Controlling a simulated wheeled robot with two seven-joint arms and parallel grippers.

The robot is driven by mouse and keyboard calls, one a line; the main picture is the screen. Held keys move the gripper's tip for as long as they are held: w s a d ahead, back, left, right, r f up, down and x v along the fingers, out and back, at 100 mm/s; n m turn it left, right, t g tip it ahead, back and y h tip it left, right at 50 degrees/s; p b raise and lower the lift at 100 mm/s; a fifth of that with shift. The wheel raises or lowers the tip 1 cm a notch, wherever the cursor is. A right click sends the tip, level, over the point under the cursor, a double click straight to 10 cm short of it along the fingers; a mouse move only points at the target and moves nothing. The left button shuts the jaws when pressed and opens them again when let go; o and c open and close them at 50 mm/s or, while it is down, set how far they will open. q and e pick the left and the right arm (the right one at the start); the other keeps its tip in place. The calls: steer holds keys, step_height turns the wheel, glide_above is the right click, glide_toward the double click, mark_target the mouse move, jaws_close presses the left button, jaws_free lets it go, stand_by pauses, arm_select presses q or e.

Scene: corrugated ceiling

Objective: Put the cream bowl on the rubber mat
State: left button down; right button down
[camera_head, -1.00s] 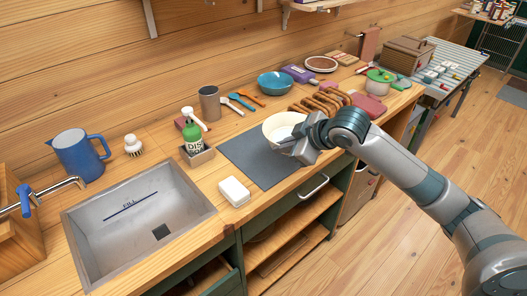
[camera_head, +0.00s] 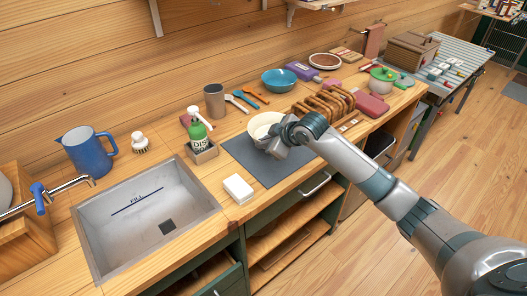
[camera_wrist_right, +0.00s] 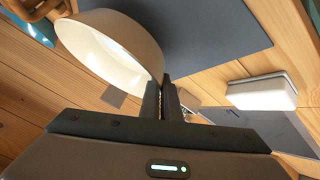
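The cream bowl (camera_head: 262,125) is at the far right part of the dark grey rubber mat (camera_head: 262,172) in the head view. My right gripper (camera_head: 277,139) is at its near right side. In the right wrist view, the bowl (camera_wrist_right: 112,50) has its rim at the fingertips of the right gripper (camera_wrist_right: 161,84), and the narrow-set fingers pinch its wall. The bowl seems held over the mat (camera_wrist_right: 215,35); its height above it is hard to tell. The fingers hide part of the rim. My left gripper is not in view.
A white block (camera_head: 238,189) lies left of the mat, beside the sink (camera_head: 150,225). A soap bottle (camera_head: 197,133) stands in a holder behind it. A wooden rack (camera_head: 325,103) is right of the bowl. The mat's near part is clear.

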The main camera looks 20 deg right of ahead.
steer(key=shift+f+p, duration=0.8)
steer(key=shift+f, duration=1.15)
steer(key=shift+f, duration=0.15)
steer(key=c, duration=2)
jaws_free()
steer(key=shift+r, duration=0.2)
steer(key=shift+s+d+r, duration=0.2)
steer(key=shift+s+r, duration=0.05)
steer(key=shift+s, duration=0.1)
steer(key=b+v, duration=0.2)
steer(key=v, duration=0.9)
steer(key=shift+b, duration=0.35)
